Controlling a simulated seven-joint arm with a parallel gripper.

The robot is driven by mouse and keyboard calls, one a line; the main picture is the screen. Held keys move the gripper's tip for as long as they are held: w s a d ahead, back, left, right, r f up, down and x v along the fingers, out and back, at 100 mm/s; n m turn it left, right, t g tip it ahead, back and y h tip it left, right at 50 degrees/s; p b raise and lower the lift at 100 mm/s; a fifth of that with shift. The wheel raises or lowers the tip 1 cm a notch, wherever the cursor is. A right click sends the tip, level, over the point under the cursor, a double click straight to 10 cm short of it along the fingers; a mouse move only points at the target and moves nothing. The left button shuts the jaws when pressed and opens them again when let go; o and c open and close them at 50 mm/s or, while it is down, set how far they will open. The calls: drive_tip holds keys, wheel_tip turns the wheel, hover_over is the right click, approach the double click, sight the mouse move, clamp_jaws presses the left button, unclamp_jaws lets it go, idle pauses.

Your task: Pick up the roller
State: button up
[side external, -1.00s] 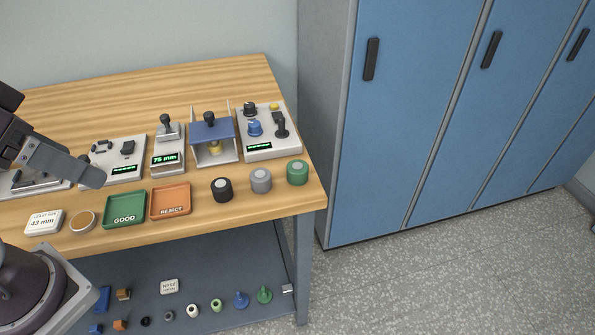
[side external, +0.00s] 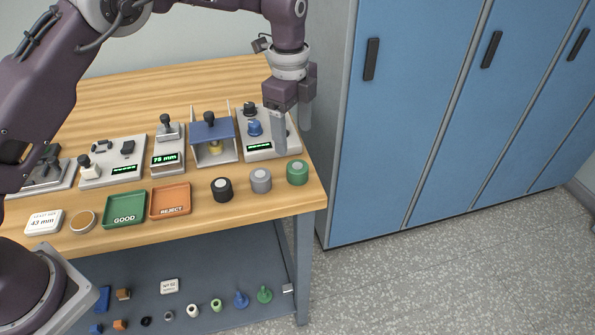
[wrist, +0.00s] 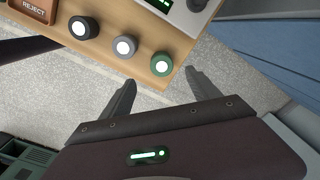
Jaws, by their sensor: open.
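Three short rollers with pale round tops stand upright in a row near the bench's front right corner: a black roller (side external: 222,190), a grey roller (side external: 261,181) and a green roller (side external: 297,173). The wrist view also shows the black (wrist: 82,28), grey (wrist: 124,46) and green (wrist: 161,65) ones. Which one the task means cannot be told. My gripper (side external: 292,140) points down, open and empty, above the bench's right end, up from the green roller in the picture. In the wrist view, the green roller appears just beyond the gap between my fingertips (wrist: 160,78).
A green GOOD tray (side external: 124,222) and an orange REJECT tray (side external: 170,213) lie left of the rollers. A panel with knobs (side external: 268,153) and a blue-topped fixture (side external: 212,130) stand behind. Blue lockers (side external: 420,110) rise to the right. Small parts lie on the lower shelf (side external: 220,280).

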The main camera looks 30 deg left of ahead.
sight(298, 166)
drive_tip(key=shift+m, duration=0.7)
drive_tip(key=f, duration=0.2)
drive_tip(key=d+f, duration=0.1)
drive_tip(key=shift+w+d+f, duration=0.1)
drive_tip(key=shift+w+f, duration=0.25)
drive_tip(key=shift+f, duration=0.05)
drive_tip(key=f, duration=0.6)
drive_tip(key=shift+s+a+f, duration=0.15)
drive_tip(key=shift+a+f, duration=0.05)
drive_tip(key=shift+f, duration=0.05)
drive_tip(key=shift+r, duration=0.1)
drive_tip(key=c, duration=1.5)
